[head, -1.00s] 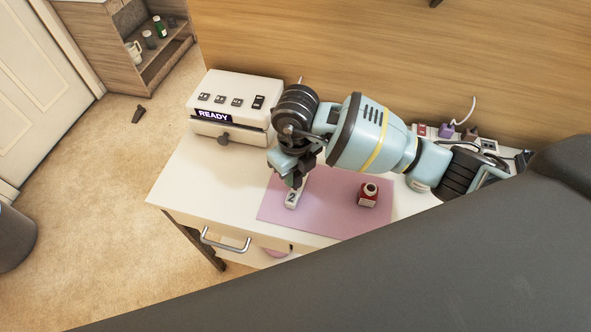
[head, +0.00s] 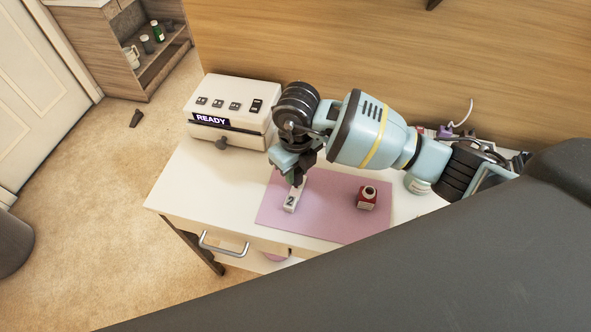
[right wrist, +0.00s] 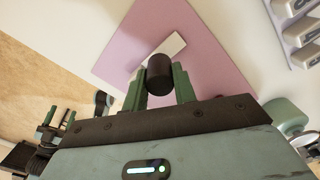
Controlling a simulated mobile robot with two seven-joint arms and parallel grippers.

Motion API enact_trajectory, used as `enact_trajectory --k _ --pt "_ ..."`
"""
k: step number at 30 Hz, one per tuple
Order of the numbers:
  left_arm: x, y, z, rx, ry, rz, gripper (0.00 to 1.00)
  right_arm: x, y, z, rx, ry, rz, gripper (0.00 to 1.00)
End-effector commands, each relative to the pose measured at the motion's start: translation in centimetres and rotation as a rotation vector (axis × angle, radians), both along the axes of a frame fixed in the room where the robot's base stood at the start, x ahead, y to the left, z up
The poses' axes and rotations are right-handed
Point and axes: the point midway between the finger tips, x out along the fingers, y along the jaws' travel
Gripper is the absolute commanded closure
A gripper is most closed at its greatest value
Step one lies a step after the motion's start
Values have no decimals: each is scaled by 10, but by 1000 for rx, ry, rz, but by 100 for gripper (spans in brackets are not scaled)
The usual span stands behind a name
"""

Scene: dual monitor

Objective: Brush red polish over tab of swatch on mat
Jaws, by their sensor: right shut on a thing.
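The swatch (head: 291,200) is a small white strip marked 2, lying on the pink mat (head: 325,215); its far end is partly covered by my gripper. My right gripper (head: 298,174) is over that far end, shut on a dark cylindrical brush cap (right wrist: 159,73). The bristles are hidden, so I cannot tell whether they touch the swatch. In the right wrist view the white swatch (right wrist: 170,46) shows just beyond the cap. The red polish bottle (head: 367,198) stands uncapped on the mat, right of the swatch.
A white box with a READY display (head: 212,120) and switches stands at the table's back left. A power strip with plugs (head: 455,132) lies behind my right arm. A drawer with a metal handle (head: 224,244) is at the table front. The table's left front is clear.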

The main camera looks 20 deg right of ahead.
Motion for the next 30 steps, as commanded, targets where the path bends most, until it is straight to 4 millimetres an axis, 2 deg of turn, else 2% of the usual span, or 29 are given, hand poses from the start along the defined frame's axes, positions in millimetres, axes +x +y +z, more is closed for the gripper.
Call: enact_trajectory --k 30 --pt "-4 0 -4 1 10 0 37 16 -13 0 -1 0 0 100"
